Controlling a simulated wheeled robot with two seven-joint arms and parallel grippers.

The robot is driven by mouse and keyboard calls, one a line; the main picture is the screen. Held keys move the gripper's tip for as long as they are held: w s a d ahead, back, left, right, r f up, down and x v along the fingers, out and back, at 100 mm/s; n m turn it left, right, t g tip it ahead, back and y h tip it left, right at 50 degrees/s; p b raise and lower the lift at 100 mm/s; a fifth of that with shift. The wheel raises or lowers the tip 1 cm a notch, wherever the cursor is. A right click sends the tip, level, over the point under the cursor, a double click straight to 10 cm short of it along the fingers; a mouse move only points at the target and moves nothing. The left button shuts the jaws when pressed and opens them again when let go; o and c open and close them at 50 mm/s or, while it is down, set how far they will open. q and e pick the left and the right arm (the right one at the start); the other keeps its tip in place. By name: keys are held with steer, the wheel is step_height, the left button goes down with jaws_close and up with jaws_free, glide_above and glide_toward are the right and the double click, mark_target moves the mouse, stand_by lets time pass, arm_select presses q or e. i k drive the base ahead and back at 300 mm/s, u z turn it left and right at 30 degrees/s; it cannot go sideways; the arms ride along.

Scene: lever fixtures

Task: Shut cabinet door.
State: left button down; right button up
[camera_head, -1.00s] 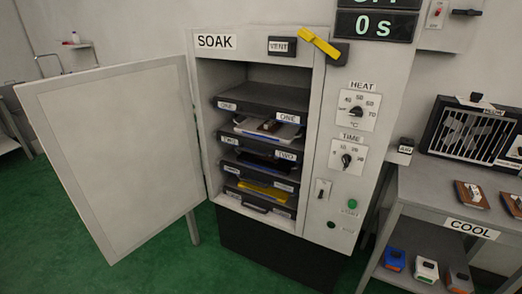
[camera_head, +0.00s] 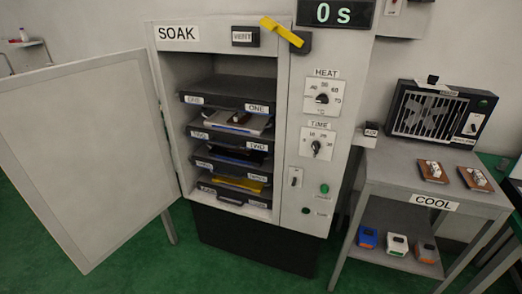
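The cabinet (camera_head: 295,150) labelled SOAK stands in the middle of the head view. Its door (camera_head: 85,150) is a pale grey panel hinged at the cabinet's left edge, swung wide open to the left. Inside are several dark trays (camera_head: 228,92) on shelves, with labels such as ONE and TWO; some hold papers, and one low down holds something yellow (camera_head: 238,185). A yellow lever (camera_head: 281,31) sits on top right of the cabinet front, slanting down to the right. Neither gripper shows in this view.
Right of the cabinet is a grey table (camera_head: 400,177) labelled COOL, bearing a caged fan (camera_head: 433,115) and two brown items. Several small coloured boxes (camera_head: 367,238) sit on its lower shelf. Green floor (camera_head: 150,260) is free in front of the cabinet and door.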

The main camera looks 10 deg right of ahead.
mark_target(84, 142)
steer(key=u, duration=2.15)
steer(key=i, duration=0.55)
steer(key=z, duration=1.9)
